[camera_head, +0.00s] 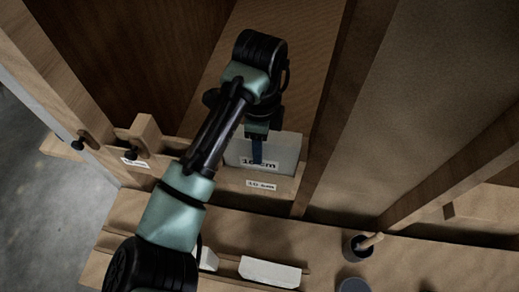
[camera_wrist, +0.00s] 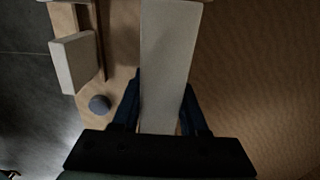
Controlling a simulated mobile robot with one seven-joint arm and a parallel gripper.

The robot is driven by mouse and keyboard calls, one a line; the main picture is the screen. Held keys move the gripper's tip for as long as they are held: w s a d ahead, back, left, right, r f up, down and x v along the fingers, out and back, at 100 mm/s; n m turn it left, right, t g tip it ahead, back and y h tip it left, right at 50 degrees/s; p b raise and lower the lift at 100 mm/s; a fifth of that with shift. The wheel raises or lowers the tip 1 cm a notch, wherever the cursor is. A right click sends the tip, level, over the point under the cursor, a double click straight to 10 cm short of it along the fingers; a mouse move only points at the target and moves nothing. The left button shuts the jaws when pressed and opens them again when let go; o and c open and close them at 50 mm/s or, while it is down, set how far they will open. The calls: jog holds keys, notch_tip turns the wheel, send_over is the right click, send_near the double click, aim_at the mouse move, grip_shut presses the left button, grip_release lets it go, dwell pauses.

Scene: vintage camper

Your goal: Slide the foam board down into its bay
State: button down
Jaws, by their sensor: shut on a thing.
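The foam board (camera_head: 285,148) is a pale grey-white slab with a printed label on its front. It stands roughly upright at a wooden bay whose front lip (camera_head: 285,187) carries a "10 mm" label. The board's lower edge is hidden behind this lip, so how deep it sits cannot be told. My gripper (camera_head: 257,155) reaches down from above and is shut on the board's upper part. In the wrist view the board (camera_wrist: 170,55) runs between the two dark fingers of my gripper (camera_wrist: 160,110).
A tan panel (camera_head: 265,65) rises behind the bay, with a wooden upright (camera_head: 340,95) to its right. Another labelled bay (camera_head: 133,162) with dark knobs lies left. White blocks (camera_head: 270,272) and a dark cup (camera_head: 358,247) stand on the front counter.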

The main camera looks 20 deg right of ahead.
jog(key=shift+f, duration=1.6)
jog(key=shift+f, duration=0.1)
jog(key=shift+c, duration=2.2)
grip_release()
notch_tip(320, 180, up, 12)
jog(key=shift+r, duration=0.25)
